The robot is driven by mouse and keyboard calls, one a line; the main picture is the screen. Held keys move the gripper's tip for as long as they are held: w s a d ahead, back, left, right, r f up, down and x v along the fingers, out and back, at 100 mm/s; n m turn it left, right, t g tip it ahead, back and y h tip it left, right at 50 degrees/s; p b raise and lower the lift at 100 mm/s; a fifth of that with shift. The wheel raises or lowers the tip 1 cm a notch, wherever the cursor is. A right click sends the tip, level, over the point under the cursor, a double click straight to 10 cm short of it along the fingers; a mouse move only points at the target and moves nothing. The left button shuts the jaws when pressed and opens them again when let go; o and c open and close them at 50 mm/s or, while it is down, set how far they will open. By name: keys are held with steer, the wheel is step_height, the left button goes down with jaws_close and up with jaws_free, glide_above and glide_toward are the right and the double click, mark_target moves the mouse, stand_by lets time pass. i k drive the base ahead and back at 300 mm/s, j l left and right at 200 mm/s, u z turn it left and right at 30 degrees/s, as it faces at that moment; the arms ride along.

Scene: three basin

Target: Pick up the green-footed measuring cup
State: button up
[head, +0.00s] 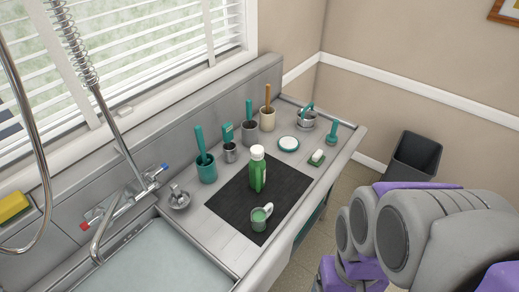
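A small pale grey cup (259,221) with a handle on its right and green showing at it stands at the front of a dark mat (232,205). It looks like the measuring cup, but I cannot make out its foot clearly. A green bottle (257,172) with a white cap stands upright on the mat behind the cup, apart from it. My arm, grey and purple, fills the lower right, away from the counter. My gripper is not in view.
A sink (165,262) with a tall faucet lies left of the mat. Teal, grey and cream holders with utensils, including a teal cup (206,170), line the back. A white round dish (288,144), soap (317,157) and a metal pot (306,121) stand right. A dark bin (414,158) is on the floor.

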mark_target(258, 215)
steer(key=u, duration=2.2)
steer(key=z, duration=1.2)
steer(key=k+j+z, duration=0.1)
steer(key=j+z, duration=0.35)
steer(key=j, duration=0.25)
